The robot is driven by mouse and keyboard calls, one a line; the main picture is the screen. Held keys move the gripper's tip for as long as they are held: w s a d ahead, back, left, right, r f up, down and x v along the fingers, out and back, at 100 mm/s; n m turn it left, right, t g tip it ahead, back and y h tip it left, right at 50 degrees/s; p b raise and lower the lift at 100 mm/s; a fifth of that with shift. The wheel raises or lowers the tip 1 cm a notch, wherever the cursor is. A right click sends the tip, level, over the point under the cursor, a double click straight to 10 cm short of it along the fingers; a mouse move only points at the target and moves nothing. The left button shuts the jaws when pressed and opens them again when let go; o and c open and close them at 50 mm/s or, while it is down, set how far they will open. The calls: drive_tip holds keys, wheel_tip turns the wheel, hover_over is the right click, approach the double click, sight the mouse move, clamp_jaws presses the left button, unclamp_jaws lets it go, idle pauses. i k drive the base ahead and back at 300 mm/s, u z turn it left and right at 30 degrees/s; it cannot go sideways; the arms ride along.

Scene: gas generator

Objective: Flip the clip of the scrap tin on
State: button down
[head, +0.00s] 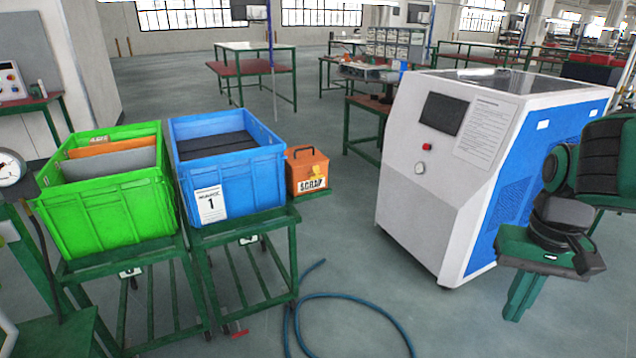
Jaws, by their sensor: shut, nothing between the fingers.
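The scrap tin (306,172) is a small orange box with a SCRAP label on its front.
The blue crate (243,184) and green crate (106,204) stand on green racks left of the tin. A white and blue machine (412,168) stands to the right. A blue hose (345,296) lies on the floor in front. Open floor lies between the tin and the machine.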

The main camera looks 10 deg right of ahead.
sight(315, 168)
drive_tip(key=u, duration=0.25)
drive_tip(key=i, duration=1.05)
drive_tip(key=u, duration=0.7)
